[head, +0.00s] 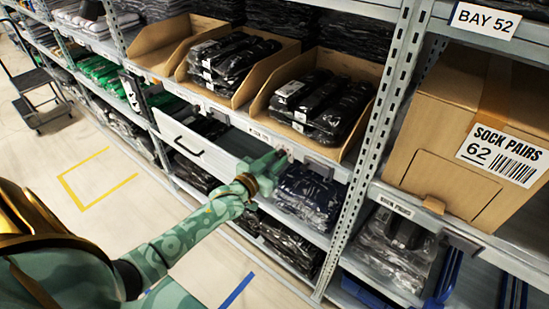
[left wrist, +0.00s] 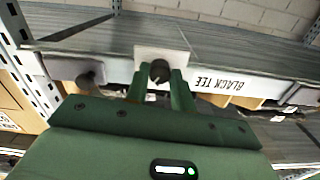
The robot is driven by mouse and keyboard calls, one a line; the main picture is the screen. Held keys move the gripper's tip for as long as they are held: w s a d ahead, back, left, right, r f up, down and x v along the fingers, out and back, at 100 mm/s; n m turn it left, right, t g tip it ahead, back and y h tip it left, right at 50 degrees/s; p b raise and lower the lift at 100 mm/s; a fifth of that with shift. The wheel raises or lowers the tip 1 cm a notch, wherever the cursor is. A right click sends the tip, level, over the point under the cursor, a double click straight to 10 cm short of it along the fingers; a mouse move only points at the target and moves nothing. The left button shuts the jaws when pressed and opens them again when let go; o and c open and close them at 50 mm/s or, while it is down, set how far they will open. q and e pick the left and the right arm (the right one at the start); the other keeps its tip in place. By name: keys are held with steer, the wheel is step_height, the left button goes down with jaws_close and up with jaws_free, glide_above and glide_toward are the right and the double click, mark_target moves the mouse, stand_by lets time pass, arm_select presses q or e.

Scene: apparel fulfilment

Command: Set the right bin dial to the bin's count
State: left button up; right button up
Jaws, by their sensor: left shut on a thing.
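The right bin (head: 270,105) is an open cardboard bin on the shelf, holding several black bagged garments. Below its front, on the shelf edge, is the dial (head: 283,153), partly hidden by my left gripper (head: 268,168). In the left wrist view the dial's dark round knob (left wrist: 160,71) sits in front of a white plate, between the two green fingers of my left gripper (left wrist: 161,82), which is shut on it. The dial's setting is too small to read. A BLACK TEE label (left wrist: 222,83) shows upside down beside it. My right gripper is in neither view.
A SOCK PAIRS carton (head: 430,130) marked 62 sits right of the shelf upright (head: 385,100). Bagged dark garments (head: 308,195) lie below. The aisle floor at left is free, with a cart (head: 38,95) farther back.

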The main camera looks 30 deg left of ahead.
arm_select(q)
steer(key=n+p, duration=0.2)
steer(key=n, duration=0.1)
steer(key=shift+r, duration=0.15)
steer(key=shift+n+p, duration=0.55)
steer(key=shift+n, duration=1.15)
steer(key=o, duration=1)
steer(key=s+a+p, duration=0.1)
steer(key=s+p, duration=0.1)
steer(key=s, duration=1.4)
steer(key=shift+s+a+p, duration=0.15)
steer(key=shift+s+p, duration=0.05)
steer(key=shift+p, duration=0.1)
